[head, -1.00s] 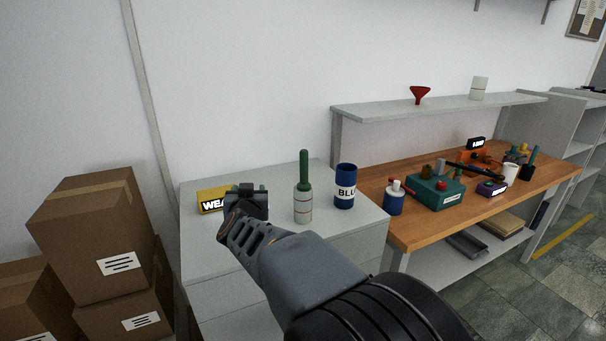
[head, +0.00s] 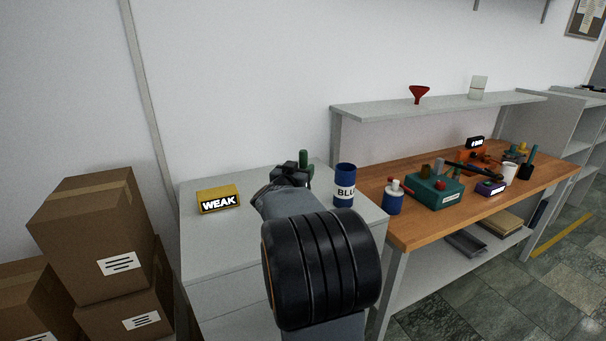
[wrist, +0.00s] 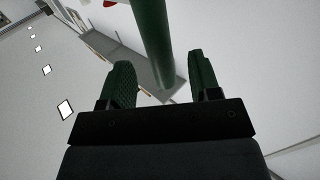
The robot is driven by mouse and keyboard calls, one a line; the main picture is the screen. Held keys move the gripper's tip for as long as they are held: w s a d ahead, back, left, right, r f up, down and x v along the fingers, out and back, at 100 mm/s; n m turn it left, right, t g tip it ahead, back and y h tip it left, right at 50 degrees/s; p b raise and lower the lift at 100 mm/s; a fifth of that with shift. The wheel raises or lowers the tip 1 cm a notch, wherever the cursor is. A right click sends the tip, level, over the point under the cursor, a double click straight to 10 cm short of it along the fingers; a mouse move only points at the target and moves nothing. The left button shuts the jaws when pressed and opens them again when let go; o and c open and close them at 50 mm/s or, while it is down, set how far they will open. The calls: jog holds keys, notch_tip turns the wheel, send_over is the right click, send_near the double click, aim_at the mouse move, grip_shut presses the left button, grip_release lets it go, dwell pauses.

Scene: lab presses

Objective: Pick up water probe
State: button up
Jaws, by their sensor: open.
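The green rod (head: 304,158), which fits the water probe, stands upright on the grey cabinet; in the earlier head view it is in a pale banded cylinder. Its lower part and the cylinder are now hidden behind my arm in the head view. My gripper (head: 294,174) is right at the rod in the head view. In the wrist view the green rod (wrist: 153,42) runs between the two green-padded fingers of my gripper (wrist: 161,82). The fingers are open, with gaps on both sides of the rod.
A blue labelled can (head: 345,186) stands close to the right of my gripper. A yellow box marked WEAK (head: 218,199) sits to the left. A wooden bench (head: 405,233) with several tools is at the right. The cabinet top (head: 200,245) is clear at front left.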

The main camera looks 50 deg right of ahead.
aim_at(305, 163)
jog(key=shift+f+p+x, duration=0.15)
jog(key=shift+p+x, duration=0.05)
jog(key=shift+x, duration=1.1)
jog(key=shift+f+p+x, duration=0.1)
jog(key=shift+p+x, duration=0.1)
jog(key=shift+x, duration=1.1)
grip_shut()
jog(key=shift+r, duration=0.1)
